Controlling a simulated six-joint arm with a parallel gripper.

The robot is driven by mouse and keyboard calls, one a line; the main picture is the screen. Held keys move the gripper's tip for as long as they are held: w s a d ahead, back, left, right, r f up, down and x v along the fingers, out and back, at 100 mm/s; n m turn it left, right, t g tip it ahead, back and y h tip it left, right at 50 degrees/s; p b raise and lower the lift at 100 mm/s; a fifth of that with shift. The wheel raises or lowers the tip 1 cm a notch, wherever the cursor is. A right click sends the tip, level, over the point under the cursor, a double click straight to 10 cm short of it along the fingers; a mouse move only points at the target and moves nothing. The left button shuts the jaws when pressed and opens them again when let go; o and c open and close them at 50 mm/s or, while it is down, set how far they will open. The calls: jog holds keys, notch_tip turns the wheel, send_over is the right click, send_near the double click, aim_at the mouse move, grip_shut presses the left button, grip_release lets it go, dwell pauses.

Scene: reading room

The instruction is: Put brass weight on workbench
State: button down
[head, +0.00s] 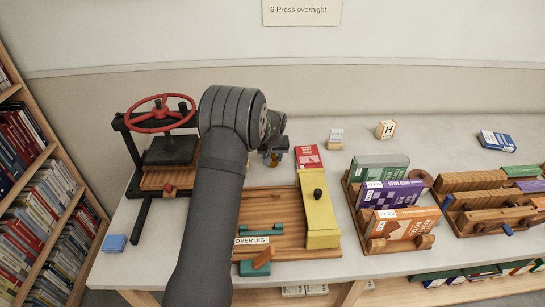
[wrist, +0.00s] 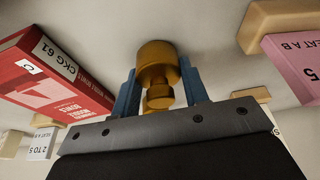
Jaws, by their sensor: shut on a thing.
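The brass weight (wrist: 157,70) is a gold knobbed cylinder held between the two blue fingers of my gripper (wrist: 160,92) in the wrist view. In the head view my gripper (head: 271,157) is low over the back middle of the workbench (head: 240,170), left of a red book. A little of the brass weight (head: 274,161) shows there, and my arm hides much around it. I cannot tell whether the weight touches the bench top.
The red book (head: 308,157) lies close to the right of my gripper. A yellow board (head: 321,208) is in front, with racks of books (head: 388,205) further right. A press with a red wheel (head: 160,113) stands left. Free bench top lies behind the racks.

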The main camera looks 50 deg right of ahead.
jog(key=c, duration=0.8)
grip_release()
jog(key=shift+f, duration=0.15)
jog(key=shift+c, duration=0.2)
jog(key=v, duration=1.2)
jog(key=shift+r, duration=0.2)
